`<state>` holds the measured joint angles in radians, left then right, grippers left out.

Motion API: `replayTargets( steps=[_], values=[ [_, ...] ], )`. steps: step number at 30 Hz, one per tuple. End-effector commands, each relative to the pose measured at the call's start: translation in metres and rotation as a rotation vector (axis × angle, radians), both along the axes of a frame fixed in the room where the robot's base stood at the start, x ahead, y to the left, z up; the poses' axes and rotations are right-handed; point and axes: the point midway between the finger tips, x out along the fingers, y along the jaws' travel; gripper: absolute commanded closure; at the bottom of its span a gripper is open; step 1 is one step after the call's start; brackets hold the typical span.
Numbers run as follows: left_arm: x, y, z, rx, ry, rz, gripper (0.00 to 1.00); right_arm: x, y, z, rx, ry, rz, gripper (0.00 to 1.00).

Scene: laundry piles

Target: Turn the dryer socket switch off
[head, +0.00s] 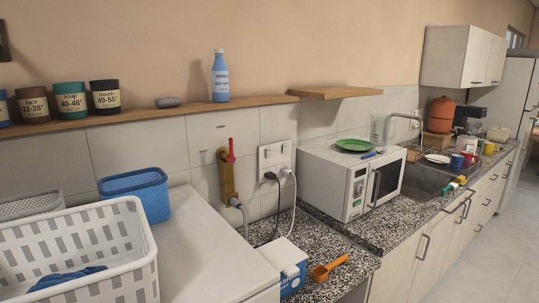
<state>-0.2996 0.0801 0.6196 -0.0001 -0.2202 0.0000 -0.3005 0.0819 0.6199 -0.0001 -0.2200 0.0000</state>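A white double socket panel (275,159) is on the tiled wall, left of the microwave. It has small switches along its upper part. A black plug (270,176) and a white plug (285,172) sit in its lower part, with cords hanging down to the counter. The switches are too small to tell whether they are on or off, and I cannot read any label saying which is the dryer's. Neither of my grippers is in view.
A white microwave (352,181) with a green plate (355,145) stands right of the socket. A brass pipe with a red-handled valve (228,174) is left of it. A white laundry basket (78,254) and blue basket (136,193) are at left. An orange scoop (327,268) lies on the counter (340,245).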

Motion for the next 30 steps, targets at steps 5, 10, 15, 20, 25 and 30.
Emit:
replayTargets(
  steps=[5, 10, 15, 20, 25, 30],
  values=[
    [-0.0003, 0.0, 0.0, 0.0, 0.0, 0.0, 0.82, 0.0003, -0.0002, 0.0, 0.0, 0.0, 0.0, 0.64],
    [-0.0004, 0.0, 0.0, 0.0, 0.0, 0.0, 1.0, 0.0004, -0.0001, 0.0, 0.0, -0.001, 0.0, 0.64],
    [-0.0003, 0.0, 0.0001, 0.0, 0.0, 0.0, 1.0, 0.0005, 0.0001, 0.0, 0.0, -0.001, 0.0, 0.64],
    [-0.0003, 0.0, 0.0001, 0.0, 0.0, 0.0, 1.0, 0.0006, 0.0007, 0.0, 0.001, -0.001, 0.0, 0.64],
    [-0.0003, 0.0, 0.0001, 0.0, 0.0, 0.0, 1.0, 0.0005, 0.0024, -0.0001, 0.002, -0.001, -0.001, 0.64],
    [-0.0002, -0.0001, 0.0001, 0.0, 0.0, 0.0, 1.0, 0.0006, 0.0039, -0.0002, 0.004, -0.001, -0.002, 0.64]
  ],
)
